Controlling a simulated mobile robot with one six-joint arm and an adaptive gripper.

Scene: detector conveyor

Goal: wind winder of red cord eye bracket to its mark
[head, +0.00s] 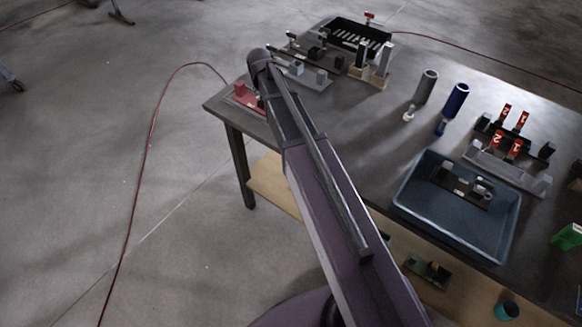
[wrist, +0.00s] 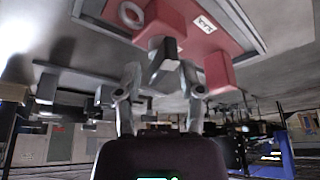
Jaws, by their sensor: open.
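The red cord eye bracket (head: 241,90) sits at the left end of the table in the head view, partly hidden behind my arm. In the wrist view, which looks upside down, the red bracket (wrist: 215,45) fills the top, with a pale ring (wrist: 131,14) and a small white label on it. A dark, blocky part (wrist: 162,55), perhaps the winder, juts from it. My gripper (wrist: 163,78) is open, with one finger on each side of this dark part. I cannot tell whether the fingers touch it. No mark is clear. The head view does not show my fingers.
Grey and dark fixtures (head: 308,74) stand close to the right of the bracket. Farther right are two upright cylinders (head: 427,86), fixtures with red numbered tags (head: 507,142) and a blue tray (head: 413,210). A red cord (head: 150,140) runs down to the floor on the left.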

